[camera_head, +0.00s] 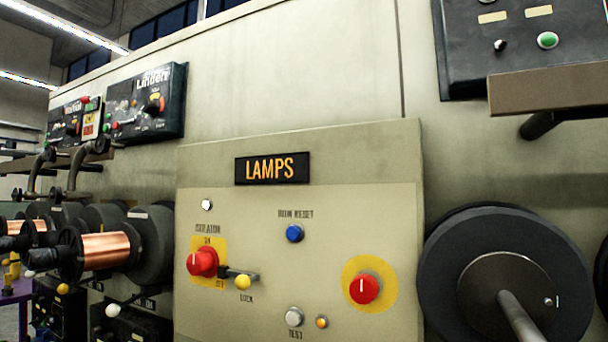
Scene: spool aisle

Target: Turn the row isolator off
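A panel headed LAMPS fills the middle of the head view. At its left a red isolator knob (205,263) sits on a yellow plate (208,244), under lettering that seems to read ISOLATOR. ON is marked above the knob and what looks like OFF below right. The white mark on the knob looks upright, towards ON. A dark lever with a yellow ball (243,282), lettered LOCK, lies beside the knob at lower right; I cannot tell whether it blocks it. A second red knob (364,289) sits on a yellow disc at right. My gripper is not in view.
The panel also bears a blue button (294,233), a grey TEST button (293,317), a small amber lamp (321,322) and a lit white lamp (207,204). Copper spools (106,250) stick out at left. A large dark reel (508,275) and a brown ledge (548,90) stick out at right.

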